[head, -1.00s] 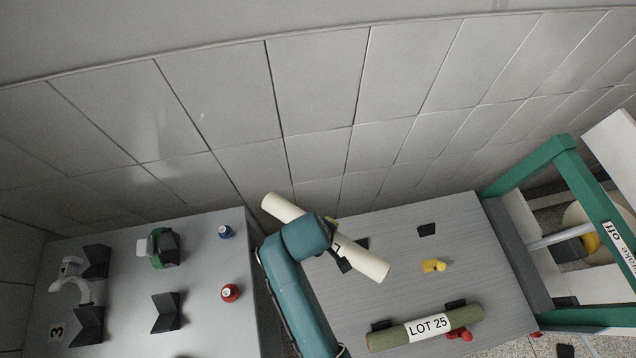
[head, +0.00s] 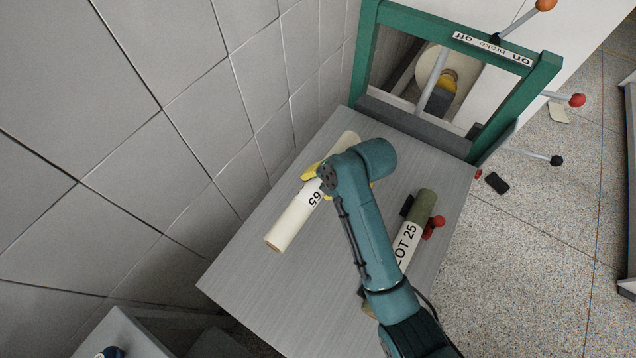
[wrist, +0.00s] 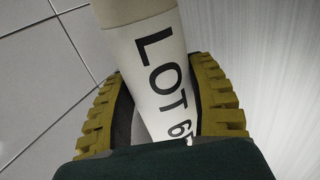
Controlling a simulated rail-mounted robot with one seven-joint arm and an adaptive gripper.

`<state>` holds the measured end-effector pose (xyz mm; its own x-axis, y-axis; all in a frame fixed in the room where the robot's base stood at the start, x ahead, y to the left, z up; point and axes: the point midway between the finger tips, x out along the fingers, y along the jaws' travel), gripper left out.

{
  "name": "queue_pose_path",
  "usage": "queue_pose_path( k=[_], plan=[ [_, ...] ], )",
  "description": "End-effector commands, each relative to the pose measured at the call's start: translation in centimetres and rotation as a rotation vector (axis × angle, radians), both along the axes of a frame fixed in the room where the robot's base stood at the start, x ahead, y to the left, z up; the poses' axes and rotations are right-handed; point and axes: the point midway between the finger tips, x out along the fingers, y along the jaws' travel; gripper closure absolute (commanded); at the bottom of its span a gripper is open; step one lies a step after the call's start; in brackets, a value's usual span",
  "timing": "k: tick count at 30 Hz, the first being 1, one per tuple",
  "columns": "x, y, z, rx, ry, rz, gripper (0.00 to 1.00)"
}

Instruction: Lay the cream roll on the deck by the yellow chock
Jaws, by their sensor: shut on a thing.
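The cream roll (head: 290,228) carries a white label reading "LOT 6" and a partly hidden digit in the wrist view (wrist: 165,60). My gripper (head: 322,182) is shut around its middle, with a ridged yellow finger on each side (wrist: 160,95). The roll appears over the grey deck (head: 255,275), lying lengthwise and roughly alongside the green roll. I cannot tell whether it touches the deck. The yellow chock is not clearly visible in the current views; my arm or the roll may hide it.
The green roll (head: 425,205) marked "LOT 25" lies on the deck's right side by a red chock (head: 436,222), partly behind my arm. A green frame (head: 520,105) with a brake sign stands at the deck's far end. A tiled wall (head: 190,150) borders the left.

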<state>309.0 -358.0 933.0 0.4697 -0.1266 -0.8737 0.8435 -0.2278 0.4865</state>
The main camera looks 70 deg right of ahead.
Motion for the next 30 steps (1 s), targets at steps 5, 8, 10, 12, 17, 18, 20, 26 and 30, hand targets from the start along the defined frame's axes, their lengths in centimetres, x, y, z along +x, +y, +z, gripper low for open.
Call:
queue_pose_path(
  k=[5, 8, 10, 12, 17, 18, 20, 26, 30],
  plan=[
    [0.1, 0.0, -2.8, -0.003, -0.002, 0.0, 0.83],
    [0.1, 0.0, -4.0, -0.002, -0.002, -0.001, 0.83],
    [0.0, 0.0, -4.6, -0.002, -0.001, -0.001, 0.83],
    [0.1, 0.0, -5.4, -0.001, -0.001, -0.002, 0.83],
    [0.1, 0.0, -7.3, -0.001, -0.001, -0.002, 0.83],
    [0.1, 0.0, -7.6, -0.002, -0.002, -0.002, 0.83],
    [0.1, -0.1, -7.9, -0.003, -0.002, -0.001, 0.83],
    [0.1, -0.1, -8.0, -0.003, -0.002, -0.001, 0.83],
    [0.1, -0.1, -8.0, -0.003, -0.002, -0.001, 0.83]
  ],
)
